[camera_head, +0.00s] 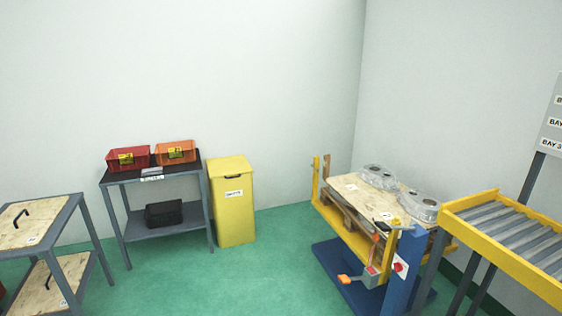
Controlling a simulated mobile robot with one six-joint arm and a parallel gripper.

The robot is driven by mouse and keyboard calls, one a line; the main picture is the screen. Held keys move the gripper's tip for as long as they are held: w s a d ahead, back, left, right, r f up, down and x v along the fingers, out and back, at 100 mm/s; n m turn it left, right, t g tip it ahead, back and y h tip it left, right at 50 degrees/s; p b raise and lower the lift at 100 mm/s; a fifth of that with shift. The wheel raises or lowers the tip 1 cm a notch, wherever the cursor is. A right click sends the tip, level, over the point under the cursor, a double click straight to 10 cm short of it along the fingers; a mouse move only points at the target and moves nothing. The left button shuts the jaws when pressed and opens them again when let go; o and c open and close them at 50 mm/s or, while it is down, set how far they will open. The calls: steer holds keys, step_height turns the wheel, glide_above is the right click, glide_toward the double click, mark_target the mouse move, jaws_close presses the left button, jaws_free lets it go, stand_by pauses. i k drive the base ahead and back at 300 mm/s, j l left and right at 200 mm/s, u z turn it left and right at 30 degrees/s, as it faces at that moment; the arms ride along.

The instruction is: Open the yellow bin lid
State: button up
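The yellow bin (235,215) stands on the green floor against the back wall, left of the picture's middle. It is tall and box-shaped, with a white label on its upper front. Its yellow lid (230,165) lies flat on top and looks closed. A small dark handle or slot shows near the front edge of the lid. My gripper is not in this view.
A grey shelf table (209,200) with red (128,158) and orange (176,151) boxes stands close left of the bin. A plywood-topped cart (30,222) is front left. A blue-and-yellow lift station (345,235) with castings and a roller conveyor (520,240) are right. Open floor lies in front of the bin.

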mark_target(235, 165)
steer(key=i, duration=2.35)
steer(key=i+l+u, duration=0.1)
steer(key=i, duration=0.55)
steer(key=i+l+u, duration=0.15)
steer(key=i, duration=0.55)
steer(key=i+l+u, duration=0.15)
steer(key=i+u, duration=0.15)
steer(key=i+l+u, duration=0.25)
steer(key=i, duration=0.25)
